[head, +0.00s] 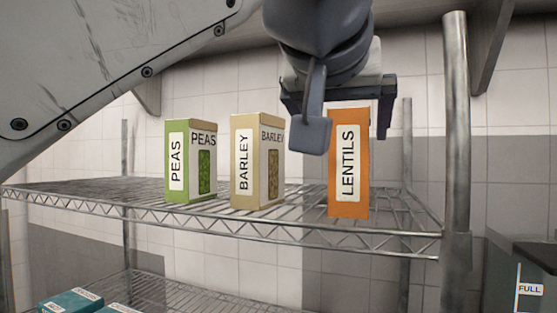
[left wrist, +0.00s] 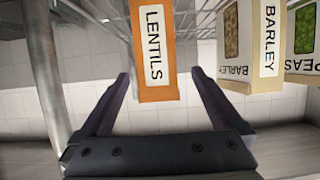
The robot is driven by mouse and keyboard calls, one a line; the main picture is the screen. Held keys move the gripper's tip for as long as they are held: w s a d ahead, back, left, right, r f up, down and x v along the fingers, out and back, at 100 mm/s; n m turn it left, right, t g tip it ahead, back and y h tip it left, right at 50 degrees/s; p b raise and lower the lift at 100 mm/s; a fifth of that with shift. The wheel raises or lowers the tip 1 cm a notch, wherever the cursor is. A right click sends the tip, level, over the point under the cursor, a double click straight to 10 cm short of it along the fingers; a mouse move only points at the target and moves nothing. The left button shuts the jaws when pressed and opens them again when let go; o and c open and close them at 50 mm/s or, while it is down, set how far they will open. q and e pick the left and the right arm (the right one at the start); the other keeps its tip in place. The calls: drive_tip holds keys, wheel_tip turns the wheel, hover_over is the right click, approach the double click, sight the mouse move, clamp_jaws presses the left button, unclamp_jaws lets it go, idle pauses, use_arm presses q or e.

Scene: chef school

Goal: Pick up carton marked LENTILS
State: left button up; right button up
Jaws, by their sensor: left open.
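The orange carton marked LENTILS (head: 348,190) stands upright on the upper wire shelf, at the right of a row of three cartons. My left gripper (head: 335,135) is at the carton's upper part in the head view, with a finger on each side of it and the near finger partly in front of its left edge. In the left wrist view the LENTILS carton (left wrist: 154,50) shows between and beyond the fingertips of the open left gripper (left wrist: 160,80). I cannot tell whether either finger touches it. My right gripper is not in view.
The BARLEY carton (head: 244,170) and green PEAS carton (head: 178,165) stand to the left on the wire shelf (head: 100,200). A metal post (head: 456,150) rises at the right. Teal boxes (head: 70,302) lie below. A FULL label (head: 530,289) shows at lower right.

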sight(348, 132)
use_arm(q)
drive_tip(key=x, duration=0.3)
drive_tip(key=shift+d+r+p, duration=0.1)
drive_tip(key=shift+d+p, duration=0.2)
drive_tip(key=shift+w+p, duration=0.35)
drive_tip(key=p+x, duration=0.2)
drive_tip(key=x, duration=0.1)
drive_tip(key=shift+w+d+r, duration=0.1)
drive_tip(key=shift+w+d, duration=0.15)
drive_tip(key=shift+w, duration=0.05)
drive_tip(key=shift+w+d+f, duration=0.1)
drive_tip(key=shift+w+f, duration=0.15)
drive_tip(key=shift+w, duration=0.05)
drive_tip(key=shift+c, duration=0.3)
drive_tip(key=c, duration=1.5)
drive_tip(key=shift+r, duration=0.1)
clamp_jaws()
